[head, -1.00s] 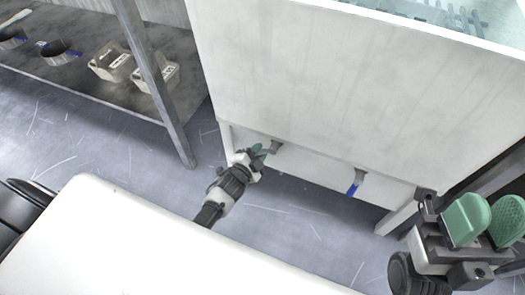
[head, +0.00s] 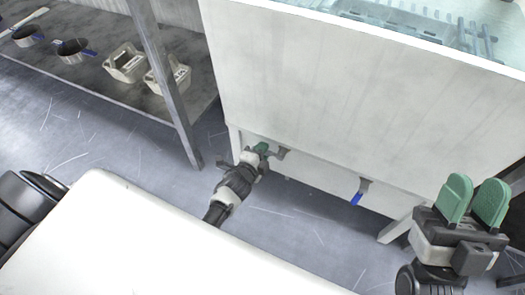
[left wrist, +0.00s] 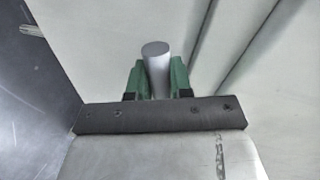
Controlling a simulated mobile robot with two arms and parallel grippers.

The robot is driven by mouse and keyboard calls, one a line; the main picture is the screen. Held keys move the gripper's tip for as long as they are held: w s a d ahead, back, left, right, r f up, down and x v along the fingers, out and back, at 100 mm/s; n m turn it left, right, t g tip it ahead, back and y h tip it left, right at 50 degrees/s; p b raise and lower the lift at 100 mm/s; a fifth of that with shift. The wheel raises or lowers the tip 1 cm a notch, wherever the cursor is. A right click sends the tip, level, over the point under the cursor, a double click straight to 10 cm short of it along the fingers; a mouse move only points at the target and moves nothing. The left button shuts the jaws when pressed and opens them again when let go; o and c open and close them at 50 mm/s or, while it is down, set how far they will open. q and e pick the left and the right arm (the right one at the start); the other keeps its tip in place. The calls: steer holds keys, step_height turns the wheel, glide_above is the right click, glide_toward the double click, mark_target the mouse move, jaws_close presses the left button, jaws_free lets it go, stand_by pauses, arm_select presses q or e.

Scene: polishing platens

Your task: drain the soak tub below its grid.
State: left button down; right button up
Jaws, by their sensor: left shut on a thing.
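The soak tub (head: 340,95) is a large white tank on legs, with its grid (head: 400,18) partly showing inside at the top right. Two drain taps come from its lower front: a left tap (head: 282,153) and a right tap (head: 363,184) with a blue handle (head: 356,198) hanging down. My left gripper (head: 262,148) is at the left tap, shut on a grey cylindrical part (left wrist: 156,62) between its green fingers. Whether that part is a handle or a pipe, I cannot tell. My right gripper (head: 473,200) is open and empty, in front of the tub's right side.
A grey shelf (head: 90,85) at left carries several pans and two pale baskets, one of them a near basket (head: 168,76). Its post (head: 165,90) stands left of the tub. Scratched floor (head: 290,215) is clear below the tub's front.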

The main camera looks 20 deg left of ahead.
arm_select(q)
steer(key=c, duration=1)
jaws_free()
steer(key=shift+c, duration=0.2)
steer(key=shift+f, duration=0.1)
